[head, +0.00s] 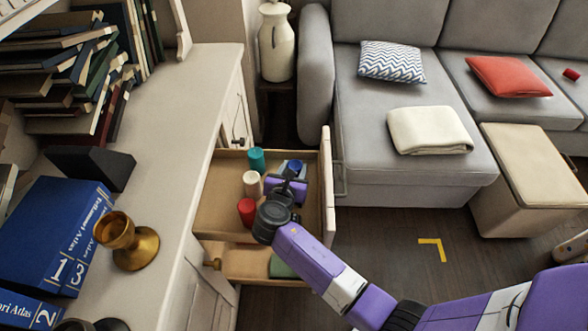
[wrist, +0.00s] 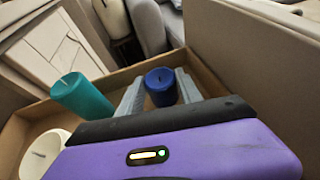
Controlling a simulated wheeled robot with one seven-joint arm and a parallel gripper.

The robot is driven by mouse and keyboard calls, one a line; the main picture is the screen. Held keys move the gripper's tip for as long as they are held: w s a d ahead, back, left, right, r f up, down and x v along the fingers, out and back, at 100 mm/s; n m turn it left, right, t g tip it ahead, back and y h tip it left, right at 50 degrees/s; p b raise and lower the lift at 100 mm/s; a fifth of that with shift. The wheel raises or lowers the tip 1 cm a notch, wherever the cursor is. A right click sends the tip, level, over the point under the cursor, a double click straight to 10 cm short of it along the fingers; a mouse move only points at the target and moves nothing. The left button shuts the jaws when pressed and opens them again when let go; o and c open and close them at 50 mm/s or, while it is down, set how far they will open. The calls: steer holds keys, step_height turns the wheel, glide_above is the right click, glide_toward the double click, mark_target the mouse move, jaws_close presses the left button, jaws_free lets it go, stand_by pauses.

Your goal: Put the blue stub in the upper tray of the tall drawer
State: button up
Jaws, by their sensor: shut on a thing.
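The blue stub (wrist: 161,86) is a short dark-blue candle, seen between my gripper's two grey fingers in the wrist view. My gripper (wrist: 158,92) is shut on it, inside or just above the upper tray (head: 218,207) of the open drawer. In the head view the blue stub (head: 293,165) shows just past my gripper (head: 291,172), near the tray's far right corner. Whether its base touches the tray floor is hidden. A teal candle (head: 256,160), also in the wrist view (wrist: 82,97), a white candle (head: 252,184) and a red candle (head: 246,211) stand in the upper tray.
A lower compartment (head: 245,262) shows below the upper tray, with a green thing (head: 282,267) in it. The drawer front (head: 328,190) stands close to the right of my gripper. A brass goblet (head: 126,241) and blue atlases (head: 58,235) sit on the counter at left.

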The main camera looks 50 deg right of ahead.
steer(key=shift+f, duration=0.1)
steer(key=o, duration=1.4)
steer(key=shift+a+r, duration=0.1)
steer(key=shift+r, duration=0.1)
steer(key=p+v, duration=0.2)
steer(key=v, duration=0.9)
steer(key=shift+s+a+r, duration=0.2)
steer(key=shift+a+r, duration=0.05)
steer(key=shift+a, duration=0.05)
